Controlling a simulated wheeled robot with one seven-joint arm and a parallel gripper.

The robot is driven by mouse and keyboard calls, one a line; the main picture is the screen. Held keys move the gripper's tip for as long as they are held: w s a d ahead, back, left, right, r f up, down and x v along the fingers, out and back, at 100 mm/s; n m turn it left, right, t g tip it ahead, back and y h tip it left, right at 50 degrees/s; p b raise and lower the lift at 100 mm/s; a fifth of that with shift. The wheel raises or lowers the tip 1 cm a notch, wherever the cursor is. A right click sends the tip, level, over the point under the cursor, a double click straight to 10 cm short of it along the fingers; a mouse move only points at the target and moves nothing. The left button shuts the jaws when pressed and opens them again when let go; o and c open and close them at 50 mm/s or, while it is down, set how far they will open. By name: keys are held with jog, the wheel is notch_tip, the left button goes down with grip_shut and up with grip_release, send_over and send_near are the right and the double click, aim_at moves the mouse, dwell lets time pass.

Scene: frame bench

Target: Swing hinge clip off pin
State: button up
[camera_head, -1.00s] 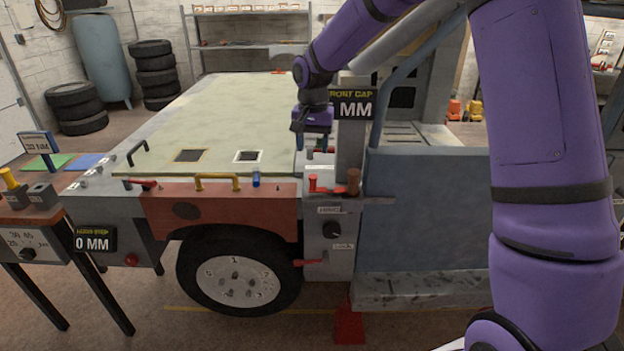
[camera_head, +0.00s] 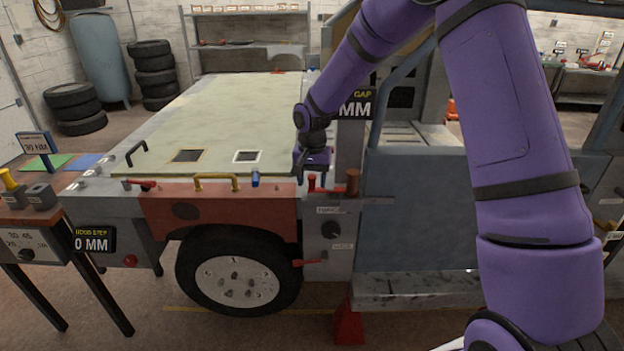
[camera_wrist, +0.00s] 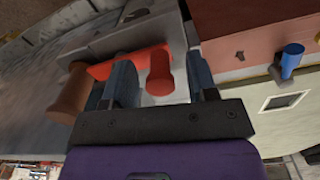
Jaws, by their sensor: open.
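The red hinge clip (camera_head: 325,189) sits on top of the grey hinge post at the corner of the truck, with an upright red knob at one end. A brown cylindrical post (camera_head: 353,180) stands at its right end. In the wrist view the red clip (camera_wrist: 128,62) shows its knob (camera_wrist: 160,78) between my gripper's (camera_wrist: 160,64) two blue-grey fingers, and the brown post (camera_wrist: 73,95) lies outside them at left. My gripper (camera_head: 312,176) is open, over the clip's left end. I cannot tell whether a finger touches it. The hinge pin itself is not clearly visible.
The blue-grey door (camera_head: 430,210) is close on the right.

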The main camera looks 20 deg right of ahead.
aim_at(328, 188)
jog(key=c, duration=0.9)
jog(key=shift+c, duration=0.2)
jog(key=shift+s, duration=0.1)
jog(key=n, duration=0.2)
jog(key=s+n, duration=0.1)
jog(key=n, duration=0.1)
jog(key=shift+s+a, duration=0.1)
jog(key=shift+s, duration=0.1)
jog(key=n, duration=0.1)
jog(key=s+n, duration=0.1)
jog(key=n, duration=0.1)
jog(key=shift+s+n, duration=0.25)
jog(key=shift+n, duration=0.05)
jog(key=shift+s+d+n, duration=0.4)
jog(key=shift+d+n, duration=0.05)
jog(key=shift+n, duration=0.95)
jog(key=shift+s+d+n, duration=0.4)
jog(key=shift+s+n, duration=0.05)
jog(key=shift+n, duration=0.95)
jog(key=shift+s+d+n, duration=0.4)
jog(key=shift+d+n, duration=0.05)
jog(key=shift+n, duration=0.95)
